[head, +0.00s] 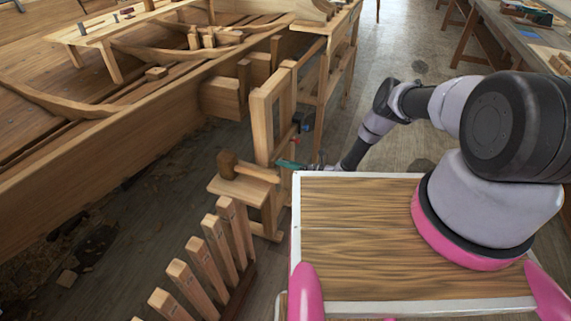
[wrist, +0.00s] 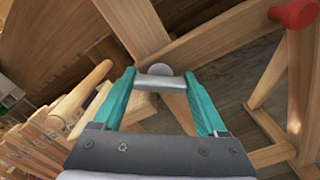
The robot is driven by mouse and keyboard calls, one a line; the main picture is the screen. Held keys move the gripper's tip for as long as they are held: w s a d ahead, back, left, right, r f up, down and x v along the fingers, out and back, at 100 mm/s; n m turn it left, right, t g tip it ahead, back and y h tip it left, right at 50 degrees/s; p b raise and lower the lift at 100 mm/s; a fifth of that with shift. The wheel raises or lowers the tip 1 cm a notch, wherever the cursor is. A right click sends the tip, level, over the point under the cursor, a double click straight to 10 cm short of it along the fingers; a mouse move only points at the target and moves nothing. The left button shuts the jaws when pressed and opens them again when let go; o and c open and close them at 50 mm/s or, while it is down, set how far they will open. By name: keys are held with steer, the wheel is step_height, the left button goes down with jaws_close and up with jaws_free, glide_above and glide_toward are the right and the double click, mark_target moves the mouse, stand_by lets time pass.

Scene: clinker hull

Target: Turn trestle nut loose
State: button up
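A wooden trestle frame (head: 262,130) stands upright beside the hull. The trestle nut (wrist: 160,82) is a pale grey metal bar with a round grey disc behind it, in the middle of the wrist view. My gripper (wrist: 160,76) has its two teal fingers on either side of the nut, and the bar fills the gap between the fingertips, so it looks shut on it. In the head view my gripper (head: 288,163) is a small teal shape at the trestle, and the nut is hidden there.
A mallet (head: 228,164) lies on a small wooden ledge left of my gripper. A red knob (wrist: 295,14) is at upper right in the wrist view. Upright wooden pegs (head: 215,240) stand in front. The wooden hull (head: 120,125) fills the left; open floor (head: 420,60) lies behind my arm.

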steer(key=shift+n, duration=0.4)
steer(key=n, duration=0.3)
steer(key=shift+n, duration=2.6)
